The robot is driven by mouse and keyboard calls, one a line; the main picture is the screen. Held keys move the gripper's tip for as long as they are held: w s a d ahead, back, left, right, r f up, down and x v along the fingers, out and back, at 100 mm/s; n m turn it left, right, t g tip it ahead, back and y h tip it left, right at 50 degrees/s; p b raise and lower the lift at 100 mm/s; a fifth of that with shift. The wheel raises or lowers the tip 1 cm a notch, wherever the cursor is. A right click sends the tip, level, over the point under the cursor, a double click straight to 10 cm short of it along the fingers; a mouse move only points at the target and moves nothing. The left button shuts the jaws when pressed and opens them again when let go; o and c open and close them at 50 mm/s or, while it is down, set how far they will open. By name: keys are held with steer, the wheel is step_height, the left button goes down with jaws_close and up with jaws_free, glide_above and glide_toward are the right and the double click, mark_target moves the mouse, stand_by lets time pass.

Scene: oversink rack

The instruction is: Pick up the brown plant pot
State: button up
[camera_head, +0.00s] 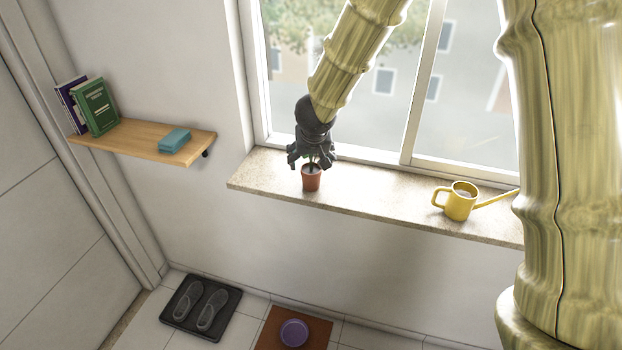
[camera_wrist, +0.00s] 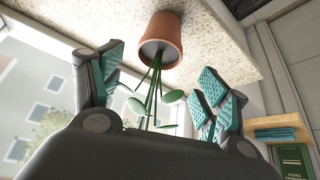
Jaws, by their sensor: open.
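The brown plant pot (camera_head: 311,181) stands upright on the stone windowsill, near its left end. In the wrist view the pot (camera_wrist: 161,37) shows with dark soil and a green plant (camera_wrist: 153,92) whose stems and leaves reach between the fingers. My gripper (camera_head: 311,160) is just above the pot and points down. In the wrist view my gripper (camera_wrist: 160,82) is open, with teal pads on both sides of the plant. The pads do not touch the pot there; the pot's rim lies beyond the fingertips.
A yellow watering can (camera_head: 459,203) stands on the windowsill (camera_head: 385,198) to the right, with clear sill between. The window is close behind. A wooden shelf (camera_head: 140,139) at left holds books (camera_head: 95,108) and a blue item (camera_head: 174,140). Shoes (camera_head: 206,305) lie on a floor tray.

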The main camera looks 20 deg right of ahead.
mark_target(311, 163)
steer(key=shift+d+f, duration=0.15)
steer(key=shift+f, duration=0.3)
steer(key=b+x, duration=0.1)
steer(key=x, duration=0.3)
steer(key=shift+w+r+b, duration=0.15)
steer(key=shift+w+b, duration=0.1)
steer(key=shift+b, duration=0.05)
steer(key=shift+s+r, duration=0.15)
steer(key=c, duration=1.1)
